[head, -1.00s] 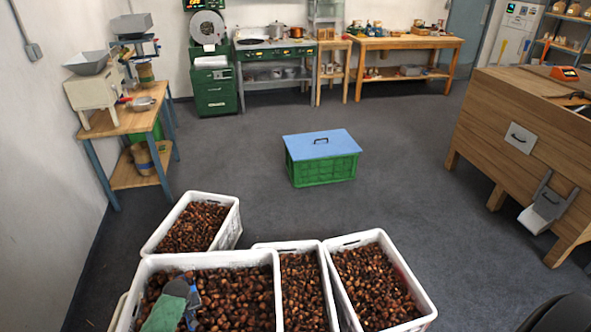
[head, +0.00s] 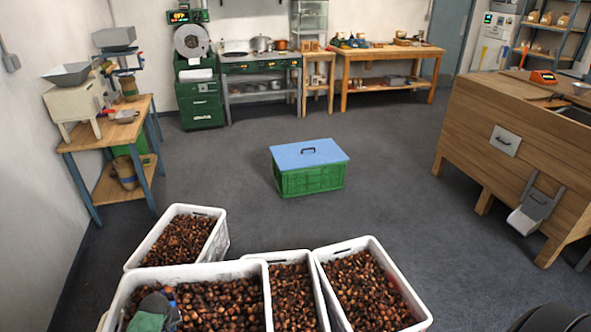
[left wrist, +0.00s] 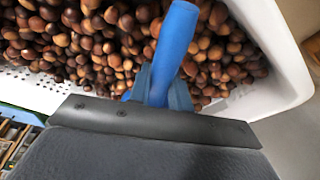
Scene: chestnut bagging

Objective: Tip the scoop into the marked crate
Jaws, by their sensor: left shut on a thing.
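In the left wrist view my left gripper (left wrist: 160,92) is shut on a blue handle, which I take to be the scoop's (left wrist: 176,42). The handle reaches over a white crate of chestnuts; the scoop's pan cannot be made out. Head view: several white crates hold brown chestnuts, including the front-left (head: 240,266), rear-left (head: 222,240), middle (head: 318,290) and right (head: 398,278) crates. I cannot make out which one is marked. My arms and grippers are not clearly visible in the head view.
A green-and-grey item (head: 150,321) lies over chestnuts in the front-left crate. A green crate with a blue lid (head: 308,165) stands on the open floor beyond. A wooden bench (head: 520,135) is at right and a work table (head: 110,135) at left.

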